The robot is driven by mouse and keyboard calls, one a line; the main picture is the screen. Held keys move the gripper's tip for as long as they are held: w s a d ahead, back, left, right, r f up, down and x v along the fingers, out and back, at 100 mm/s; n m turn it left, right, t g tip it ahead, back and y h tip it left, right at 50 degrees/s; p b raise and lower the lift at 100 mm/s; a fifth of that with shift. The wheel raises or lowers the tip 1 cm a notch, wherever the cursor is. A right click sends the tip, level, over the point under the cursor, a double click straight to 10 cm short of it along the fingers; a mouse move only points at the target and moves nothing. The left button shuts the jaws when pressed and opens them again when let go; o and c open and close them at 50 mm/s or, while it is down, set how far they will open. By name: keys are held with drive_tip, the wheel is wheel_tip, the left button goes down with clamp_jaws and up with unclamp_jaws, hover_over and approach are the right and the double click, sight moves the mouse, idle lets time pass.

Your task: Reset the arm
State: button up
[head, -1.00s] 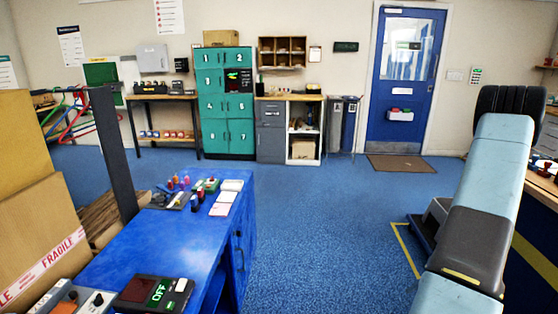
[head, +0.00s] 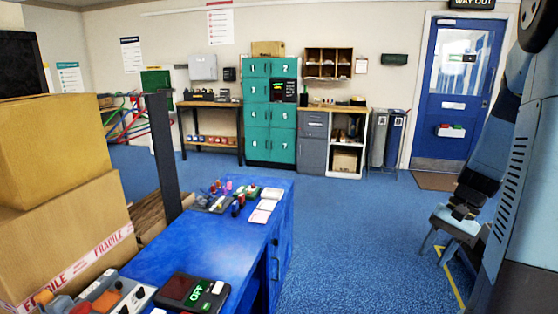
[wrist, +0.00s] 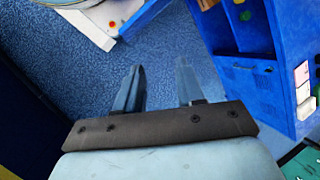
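My gripper (head: 438,246) hangs at the right side of the head view, in front of the blue floor and pointing down. In the wrist view my gripper (wrist: 159,68) has its two fingers well apart, with only blue carpet between them. It is open and holds nothing. My arm runs up along the right edge of the head view, partly cut off by the frame.
A blue bench (head: 215,246) with small items and a scale display (head: 190,291) stands left of centre. Cartons (head: 65,225) are stacked at left. Teal lockers (head: 269,120) and a blue door (head: 452,90) line the back. The central floor (head: 340,240) is clear.

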drive_tip(key=s+a+r+n+t+h, duration=0.2)
drive_tip(key=s+a+r+n+t, duration=0.1)
drive_tip(key=s+a+r, duration=0.2)
drive_tip(key=s+a+r+n+t+h, duration=0.2)
drive_tip(key=s+a+r+n+t, duration=0.1)
drive_tip(key=a+r, duration=0.6)
wheel_tip(320, 180, up, 3)
drive_tip(key=s+t, duration=0.1)
drive_tip(key=s, duration=0.1)
drive_tip(key=shift+s+a+r+n+h, duration=0.15)
drive_tip(key=shift+s+a+n+h, duration=0.15)
drive_tip(key=shift+n+h, duration=0.1)
idle(0.9)
